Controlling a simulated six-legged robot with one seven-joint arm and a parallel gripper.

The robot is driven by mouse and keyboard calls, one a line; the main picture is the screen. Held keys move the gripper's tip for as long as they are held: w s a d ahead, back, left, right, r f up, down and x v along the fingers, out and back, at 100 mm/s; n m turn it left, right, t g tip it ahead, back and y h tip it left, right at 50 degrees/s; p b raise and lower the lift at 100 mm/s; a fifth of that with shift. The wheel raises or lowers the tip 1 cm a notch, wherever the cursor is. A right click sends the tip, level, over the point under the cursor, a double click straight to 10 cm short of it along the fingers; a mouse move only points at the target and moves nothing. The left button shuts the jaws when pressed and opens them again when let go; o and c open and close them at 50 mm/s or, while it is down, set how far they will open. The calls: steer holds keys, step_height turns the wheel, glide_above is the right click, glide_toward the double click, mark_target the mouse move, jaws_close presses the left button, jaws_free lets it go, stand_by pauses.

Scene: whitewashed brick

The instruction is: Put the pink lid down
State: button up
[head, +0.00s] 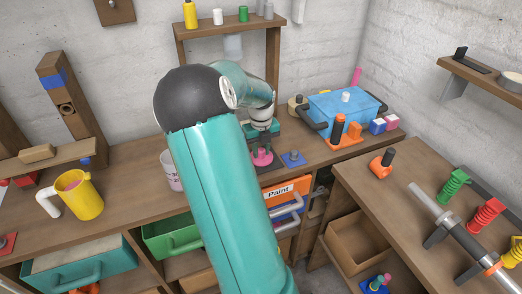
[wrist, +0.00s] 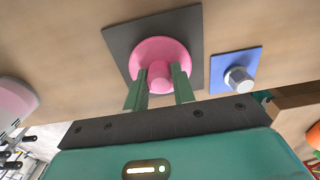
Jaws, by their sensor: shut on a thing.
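The pink lid (wrist: 161,53) is a round disc with a knob, seen close up in the wrist view. My gripper (wrist: 159,90) has its two green fingers on either side of the knob and is shut on it. The lid is over a dark square plate (wrist: 124,40) on the wooden bench; I cannot tell whether it touches the plate. In the head view the pink lid (head: 262,157) shows small below my wrist, and my arm hides part of the bench around it.
A blue plate with a metal bolt (wrist: 239,78) lies just right of the dark plate. A whitish cup (head: 171,171) stands left of my arm. A blue box (head: 340,112) stands at the back right. A yellow jug (head: 82,197) is at the left.

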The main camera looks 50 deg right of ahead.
steer(key=shift+f, duration=0.25)
steer(key=shift+f, duration=0.1)
steer(key=shift+f, duration=0.1)
steer(key=o, duration=1)
